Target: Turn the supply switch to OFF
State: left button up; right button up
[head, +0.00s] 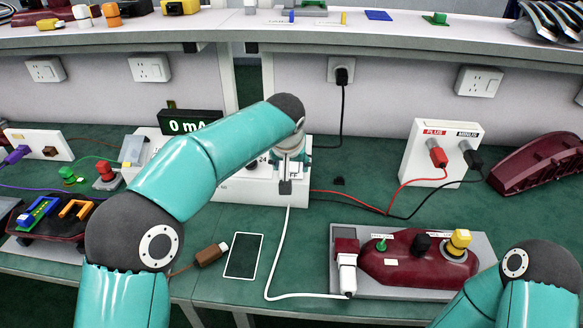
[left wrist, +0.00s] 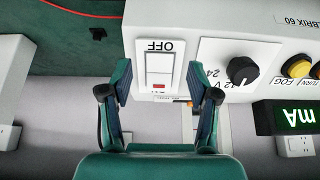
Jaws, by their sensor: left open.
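The supply is a white box (head: 240,190) on the green bench, mostly behind my left arm in the head view. Its white rocker switch (left wrist: 159,65) shows upside down in the left wrist view, with OFF printed at one end and a red mark at the other. In the head view my gripper hides the switch. My left gripper (left wrist: 158,82) is open and empty, one finger on each side of the switch; contact cannot be told. It also shows over the box's front in the head view (head: 287,180). My right gripper is out of view.
A black knob (left wrist: 242,70) and a yellow button (left wrist: 296,66) sit beside the switch. A display (head: 190,123) reads 0 mA. A PLUS/MINUS box (head: 415,150) and a red lamp on a grey plate (head: 470,288) stand right. A white cable (head: 283,255) crosses the bench.

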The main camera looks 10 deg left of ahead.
pick_arm(q)
jog(key=v, duration=0.9)
jog(key=shift+f, duration=0.1)
